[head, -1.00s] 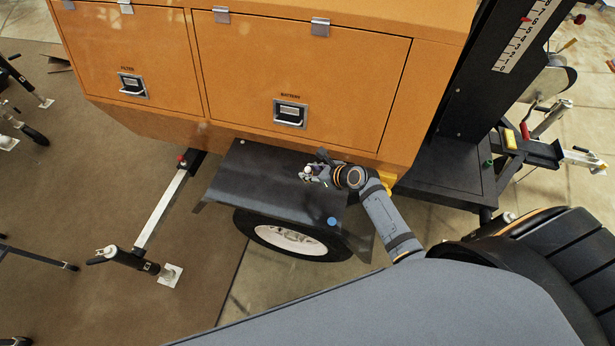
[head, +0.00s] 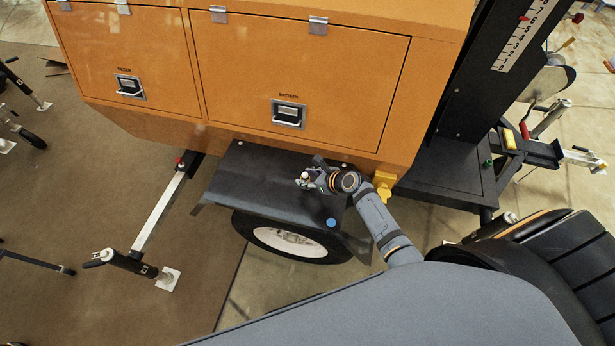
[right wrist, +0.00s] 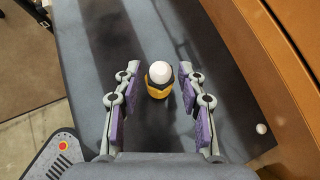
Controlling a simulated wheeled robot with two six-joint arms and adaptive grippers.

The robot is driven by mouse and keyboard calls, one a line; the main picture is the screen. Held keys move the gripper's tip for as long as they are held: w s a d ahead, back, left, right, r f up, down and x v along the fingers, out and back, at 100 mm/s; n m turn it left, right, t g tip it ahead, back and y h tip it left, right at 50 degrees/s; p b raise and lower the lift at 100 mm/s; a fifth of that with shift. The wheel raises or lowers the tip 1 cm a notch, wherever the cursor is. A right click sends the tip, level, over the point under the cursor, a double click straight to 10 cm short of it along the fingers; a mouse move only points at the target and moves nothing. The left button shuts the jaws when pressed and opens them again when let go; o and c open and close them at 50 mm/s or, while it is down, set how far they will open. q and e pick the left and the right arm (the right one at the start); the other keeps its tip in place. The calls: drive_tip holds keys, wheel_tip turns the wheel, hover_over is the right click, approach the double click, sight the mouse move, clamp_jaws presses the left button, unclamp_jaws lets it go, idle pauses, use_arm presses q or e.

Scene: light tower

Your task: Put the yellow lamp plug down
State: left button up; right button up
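The yellow lamp plug (right wrist: 160,82) has a white domed top with a dark ring below it. In the right wrist view it appears upright over the dark fender (right wrist: 225,75), between the ends of my right gripper's fingers. My right gripper (right wrist: 159,70) is open, with a small gap on each side of the plug. In the head view my right gripper (head: 306,178) is low over the fender (head: 250,178), and the plug is too small to make out clearly. My left gripper is in neither view.
The orange cabinet (head: 300,80) rises behind the fender. A white wheel (head: 290,241) is below it, and a blue round cap (head: 332,222) is at its front edge. A yellow block (head: 384,184) sits near my right arm. The fender's left part is clear.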

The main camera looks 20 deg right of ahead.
drive_tip(key=shift+o, duration=0.5)
drive_tip(key=shift+s+d+r, duration=0.1)
drive_tip(key=shift+s+r, duration=0.05)
drive_tip(key=shift+r, duration=0.1)
drive_tip(key=p+v, duration=0.2)
drive_tip(key=v, duration=0.9)
drive_tip(key=shift+s+r, duration=0.15)
drive_tip(key=shift+s, duration=0.1)
drive_tip(key=shift+d, duration=0.2)
